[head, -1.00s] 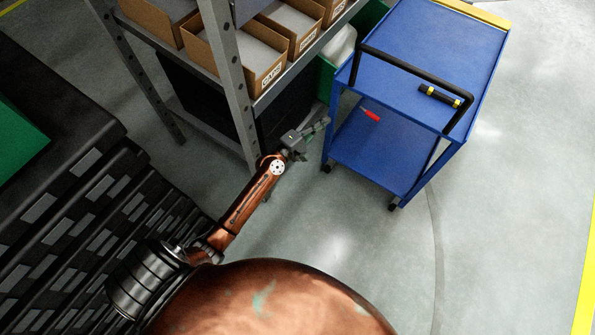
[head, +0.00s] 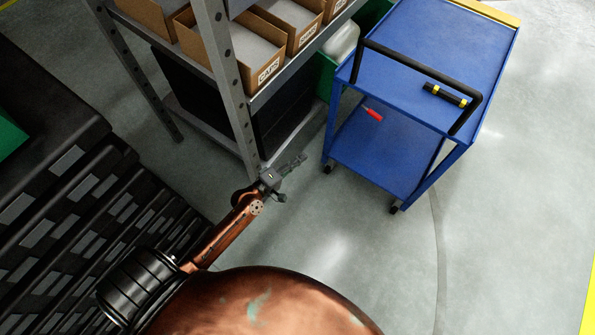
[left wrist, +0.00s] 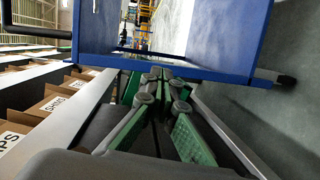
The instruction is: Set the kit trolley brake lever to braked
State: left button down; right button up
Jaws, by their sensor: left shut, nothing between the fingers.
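The blue kit trolley (head: 410,40) stands at the upper right with its black push handle towards me. A small red lever (head: 373,114) shows below its top deck, near the left front, slanting down to the right. I take it for the brake lever; its setting cannot be told. My left gripper (head: 302,158) is shut and empty, left of the trolley and apart from it. In the left wrist view, its green-padded fingers (left wrist: 160,78) point towards the trolley's blue frame (left wrist: 165,64); the lever is not discernible there. My right gripper is not in view.
A grey metal rack (head: 233,95) with cardboard bins (head: 240,55) stands close to the left of my gripper. A black and yellow tool (head: 445,95) lies on the trolley top. Dark stacked crates (head: 60,200) fill the left. Floor in front of the trolley is clear.

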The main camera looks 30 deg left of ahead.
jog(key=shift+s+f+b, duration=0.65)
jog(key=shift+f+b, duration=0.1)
pick_arm(q)
jog(key=s+f+m, duration=0.1)
jog(key=s+f, duration=0.2)
jog(key=f, duration=0.2)
jog(key=shift+f+g, duration=0.2)
jog(key=shift+g, duration=0.2)
